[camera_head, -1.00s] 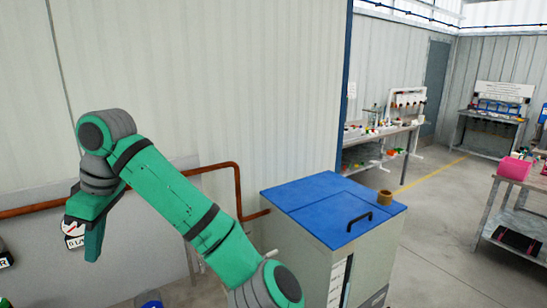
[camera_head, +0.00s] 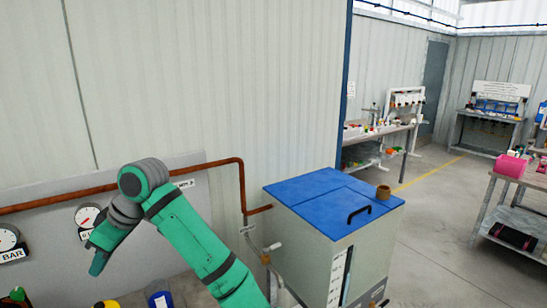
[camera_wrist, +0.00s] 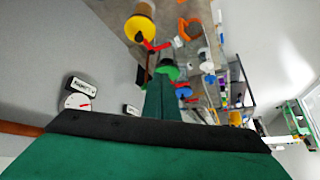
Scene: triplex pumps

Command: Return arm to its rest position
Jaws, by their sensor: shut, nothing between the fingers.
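My green arm reaches up from the bottom of the head view and bends down at a grey elbow joint on the left. My gripper (camera_head: 98,262) points down and left in front of the grey panel, with nothing seen in it. In the wrist view my gripper (camera_wrist: 168,100) shows as green fingers close together, shut and empty. Valves and fittings lie beyond the fingertips there, apart from them as far as I can tell.
A copper pipe (camera_head: 60,203) and gauges (camera_head: 87,215) line the wall panel. Workbenches (camera_head: 380,135) stand at the back right. The floor between is clear.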

